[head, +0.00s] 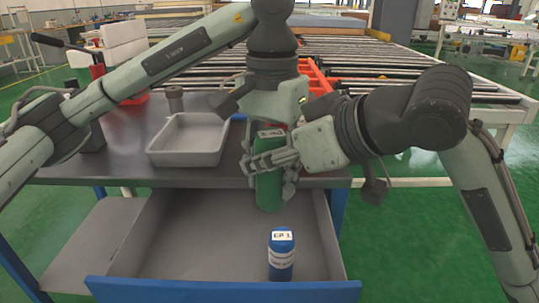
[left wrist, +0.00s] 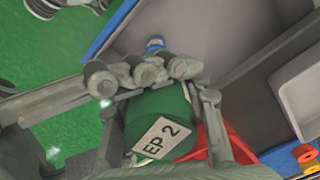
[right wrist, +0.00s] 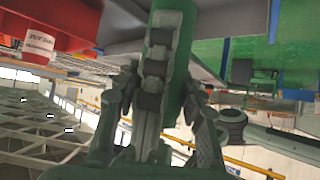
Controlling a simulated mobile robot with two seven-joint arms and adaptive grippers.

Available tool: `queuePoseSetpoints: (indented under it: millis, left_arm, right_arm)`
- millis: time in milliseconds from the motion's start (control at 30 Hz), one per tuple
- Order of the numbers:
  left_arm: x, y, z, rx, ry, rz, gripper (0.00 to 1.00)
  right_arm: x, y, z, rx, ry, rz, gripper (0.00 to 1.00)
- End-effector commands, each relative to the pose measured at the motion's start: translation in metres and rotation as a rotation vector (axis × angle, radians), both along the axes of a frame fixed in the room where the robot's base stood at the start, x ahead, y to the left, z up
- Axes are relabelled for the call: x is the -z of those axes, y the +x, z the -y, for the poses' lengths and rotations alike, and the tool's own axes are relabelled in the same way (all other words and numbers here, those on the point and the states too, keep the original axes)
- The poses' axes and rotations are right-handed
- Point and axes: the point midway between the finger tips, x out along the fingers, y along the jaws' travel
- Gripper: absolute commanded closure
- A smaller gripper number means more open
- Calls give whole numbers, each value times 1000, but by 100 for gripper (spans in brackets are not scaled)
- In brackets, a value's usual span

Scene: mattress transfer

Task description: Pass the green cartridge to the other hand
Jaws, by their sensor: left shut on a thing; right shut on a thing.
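The green cartridge (head: 268,195) is upright above the open drawer, held by both of my grippers. My left gripper (head: 273,176) comes down from above, shut on it. My right gripper (head: 262,157) reaches in from the right, also shut on it. In the left wrist view the cartridge (left wrist: 158,104) shows its top with an "EP 2" label between the left fingers, and the right gripper's fingers (left wrist: 140,76) cross its side. In the right wrist view the cartridge (right wrist: 182,45) is partly hidden behind finger links.
A blue bottle labelled "EP 1" (head: 281,256) stands in the open drawer (head: 190,235) below. An empty grey tray (head: 187,158) sits on the dark tabletop (head: 110,165) to the left. A red bin (right wrist: 80,35) and a white-and-red canister (right wrist: 39,45) show in the right wrist view.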

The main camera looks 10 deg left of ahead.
Motion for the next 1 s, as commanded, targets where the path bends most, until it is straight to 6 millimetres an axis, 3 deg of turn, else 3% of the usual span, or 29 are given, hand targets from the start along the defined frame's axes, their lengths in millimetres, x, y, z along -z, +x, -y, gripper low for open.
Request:
queuePoseSetpoints:
  millis: [100,133,300,667,767,1000]
  left_arm:
    - [0,1,0,-1,-2,3,94]
    - [0,1,0,-1,-2,3,56]
    - [0,1,0,-1,-2,2,35]
    - [-4,1,0,-1,-1,3,35]
    - [-16,1,0,-1,-1,6,35]
    - [-66,1,0,-2,0,7,35]
  right_arm:
    - [0,-1,-1,-3,0,-1,96]
    - [-1,-1,-1,-3,2,0,96]
    - [-1,-1,-1,-3,2,0,96]
    - [-1,-1,-1,-2,2,1,96]
    - [-1,-1,0,-2,2,1,96]
    - [-1,-1,0,-2,2,1,96]
